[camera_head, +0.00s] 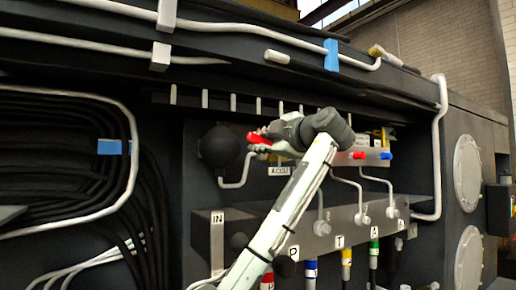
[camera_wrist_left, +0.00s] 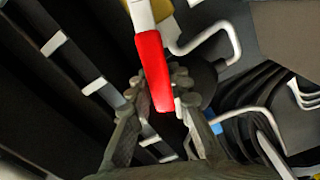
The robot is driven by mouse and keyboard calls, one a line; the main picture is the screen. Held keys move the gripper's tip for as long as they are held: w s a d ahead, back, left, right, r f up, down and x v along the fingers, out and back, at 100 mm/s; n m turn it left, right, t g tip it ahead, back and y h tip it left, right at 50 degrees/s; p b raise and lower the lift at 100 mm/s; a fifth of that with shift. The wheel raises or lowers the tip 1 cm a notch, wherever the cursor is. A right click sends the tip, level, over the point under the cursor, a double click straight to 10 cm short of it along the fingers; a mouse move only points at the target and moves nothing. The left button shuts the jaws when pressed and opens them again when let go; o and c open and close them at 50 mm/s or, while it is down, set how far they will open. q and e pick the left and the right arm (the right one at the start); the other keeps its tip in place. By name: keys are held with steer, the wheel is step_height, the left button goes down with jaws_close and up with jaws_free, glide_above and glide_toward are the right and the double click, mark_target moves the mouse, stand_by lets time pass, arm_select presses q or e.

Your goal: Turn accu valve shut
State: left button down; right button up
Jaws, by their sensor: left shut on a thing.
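The accu valve's red handle (camera_head: 257,138) shows in the head view above the white ACCU label (camera_head: 279,171), just right of a black sphere. In the left wrist view the red handle (camera_wrist_left: 153,65) runs down from a pale metal stem into my left gripper (camera_wrist_left: 160,90). My left gripper (camera_head: 268,145) is shut on this handle, with a finger on each side of it. The gripper and wrist hide most of the valve body in the head view. My right gripper is in neither view.
A black sphere (camera_head: 219,147) sits close left of the gripper, with a bent white pipe below it. A block with red and blue knobs (camera_head: 374,157) is right of my wrist. A manifold (camera_head: 340,236) with labelled hoses lies below, partly behind my arm.

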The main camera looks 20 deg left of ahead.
arm_select(q)
steer(key=shift+w+d+r+m, duration=0.2)
steer(key=shift+r+m, duration=0.3)
steer(key=shift+m, duration=0.2)
steer(key=shift+w+d+r+m, duration=0.2)
steer(key=shift+r+m, duration=0.3)
steer(key=shift+m, duration=0.4)
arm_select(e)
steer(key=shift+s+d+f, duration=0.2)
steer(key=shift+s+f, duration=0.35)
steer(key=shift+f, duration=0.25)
arm_select(q)
steer(key=c, duration=1.4)
jaws_free()
steer(key=shift+o, duration=0.2)
steer(key=v, duration=1.2)
